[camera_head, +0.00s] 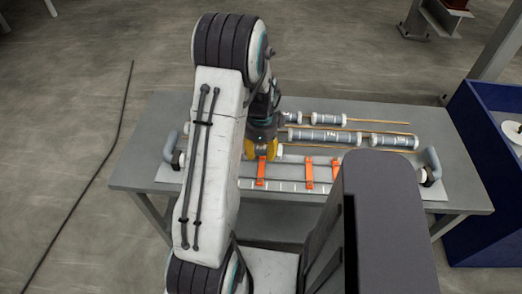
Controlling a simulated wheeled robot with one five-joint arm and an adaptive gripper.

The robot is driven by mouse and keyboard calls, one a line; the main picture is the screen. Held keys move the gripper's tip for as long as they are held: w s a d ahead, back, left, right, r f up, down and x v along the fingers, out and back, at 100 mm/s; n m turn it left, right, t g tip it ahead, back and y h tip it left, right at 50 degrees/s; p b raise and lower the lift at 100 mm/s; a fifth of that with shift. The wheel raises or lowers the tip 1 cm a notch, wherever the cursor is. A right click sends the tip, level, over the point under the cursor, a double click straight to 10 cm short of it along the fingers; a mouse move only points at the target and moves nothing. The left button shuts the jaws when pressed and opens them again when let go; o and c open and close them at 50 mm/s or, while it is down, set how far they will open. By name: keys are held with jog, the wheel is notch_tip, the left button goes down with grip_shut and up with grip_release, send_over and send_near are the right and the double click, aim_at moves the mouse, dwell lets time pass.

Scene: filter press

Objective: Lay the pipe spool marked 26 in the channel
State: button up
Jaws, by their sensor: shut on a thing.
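My gripper (262,154), with yellow fingertips, is low over the left part of the channel. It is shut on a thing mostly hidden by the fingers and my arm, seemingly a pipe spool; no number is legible. The channel (290,186) is a long, pale strip along the table's front, with a grey pipe elbow (171,147) at its left end and another elbow (432,164) at its right. Orange clamps stand along it, one (261,171) just below my gripper and another (309,172) further right. My arm hides part of the channel's left side.
Several grey spools lie in rows behind the channel, including a short one (328,119), a long one (326,136) and one at the right (393,140). The grey table (150,125) has free room at its left. A blue bin (490,170) stands right.

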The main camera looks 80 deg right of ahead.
aim_at(261, 171)
jog(key=shift+f+b, duration=2.55)
jog(key=shift+f, duration=1.05)
jog(key=o, duration=1.2)
notch_tip(261, 171, up, 12)
